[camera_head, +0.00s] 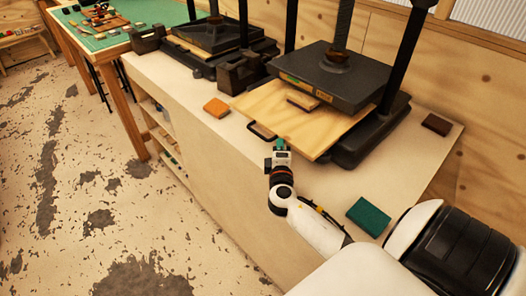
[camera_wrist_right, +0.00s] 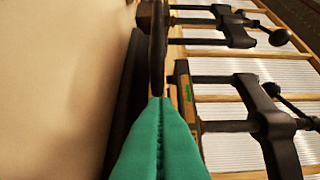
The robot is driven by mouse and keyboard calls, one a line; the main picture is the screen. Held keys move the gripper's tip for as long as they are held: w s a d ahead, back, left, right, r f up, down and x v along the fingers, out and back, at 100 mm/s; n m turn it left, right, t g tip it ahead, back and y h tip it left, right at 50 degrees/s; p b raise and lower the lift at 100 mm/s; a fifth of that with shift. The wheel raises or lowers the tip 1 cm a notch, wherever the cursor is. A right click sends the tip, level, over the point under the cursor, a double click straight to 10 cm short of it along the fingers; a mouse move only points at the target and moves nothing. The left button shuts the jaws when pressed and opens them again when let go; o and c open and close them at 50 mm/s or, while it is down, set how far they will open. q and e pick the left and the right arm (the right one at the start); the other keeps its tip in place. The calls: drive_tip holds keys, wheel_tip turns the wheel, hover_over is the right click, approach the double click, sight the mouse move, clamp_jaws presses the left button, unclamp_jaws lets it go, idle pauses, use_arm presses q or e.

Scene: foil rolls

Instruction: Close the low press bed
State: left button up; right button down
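The plywood bed (camera_head: 270,112) sticks out toward the front of the nearer press, under its dark upper plate (camera_head: 338,75). A black loop handle (camera_head: 260,131) is on the bed's front edge. My right gripper (camera_head: 280,143) is just in front of that edge, right of the handle. Its green fingers (camera_wrist_right: 160,112) lie together in the wrist view, with only a thin seam between them and nothing visible in their grip. A dark upright bar (camera_wrist_right: 157,50) stands just past their tips; I cannot tell whether they touch. My left gripper is not in view.
A second press (camera_head: 212,38) stands farther back on the pale bench (camera_head: 215,150). An orange block (camera_head: 217,108), a green block (camera_head: 369,216) and a dark brown block (camera_head: 436,124) lie on the bench. Open floor is at the left.

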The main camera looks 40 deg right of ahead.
sight(305, 128)
drive_tip(key=d, duration=0.3)
drive_tip(key=d+b, duration=0.1)
drive_tip(key=d, duration=0.3)
drive_tip(key=w+d+b, duration=0.1)
drive_tip(key=d, duration=0.3)
drive_tip(key=shift+d, duration=0.1)
drive_tip(key=shift+f, duration=0.1)
